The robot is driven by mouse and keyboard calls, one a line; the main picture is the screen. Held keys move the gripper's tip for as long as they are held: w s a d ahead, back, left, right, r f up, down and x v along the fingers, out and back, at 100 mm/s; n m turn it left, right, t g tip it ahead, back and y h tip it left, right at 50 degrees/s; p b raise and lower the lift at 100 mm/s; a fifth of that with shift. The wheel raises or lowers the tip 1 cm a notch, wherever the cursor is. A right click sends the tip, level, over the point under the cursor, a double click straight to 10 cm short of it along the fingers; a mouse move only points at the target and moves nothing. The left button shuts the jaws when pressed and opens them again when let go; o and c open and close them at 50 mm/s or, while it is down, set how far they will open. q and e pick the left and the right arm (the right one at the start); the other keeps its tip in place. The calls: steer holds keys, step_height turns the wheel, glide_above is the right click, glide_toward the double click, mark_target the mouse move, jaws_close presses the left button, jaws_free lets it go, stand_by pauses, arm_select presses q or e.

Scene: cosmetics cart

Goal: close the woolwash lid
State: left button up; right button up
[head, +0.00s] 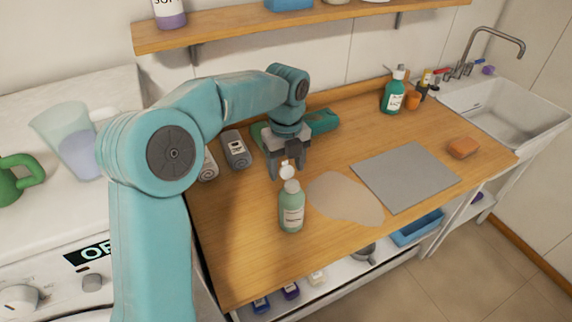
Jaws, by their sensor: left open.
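The woolwash bottle (291,208) is pale green with a white label and stands upright on the wooden counter. Its white flip lid (287,170) appears raised open above the bottle's top. My left gripper (286,175) points down from above, open, with its fingers close around or just behind the lid. I cannot tell whether they touch it. The right gripper is not in view.
A grey mat (405,177) and a beige flat patch (345,198) lie right of the bottle. Rolled grey cloths (235,149) lie behind left. A green bottle (393,95), orange sponge (463,148) and sink (510,105) are farther right. A shelf (230,32) hangs above.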

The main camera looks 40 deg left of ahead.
arm_select(q)
steer(key=shift+a+f, duration=0.1)
steer(key=shift+f, duration=0.05)
steer(key=shift+s, duration=0.1)
steer(key=c, duration=1)
steer(key=shift+c, duration=0.2)
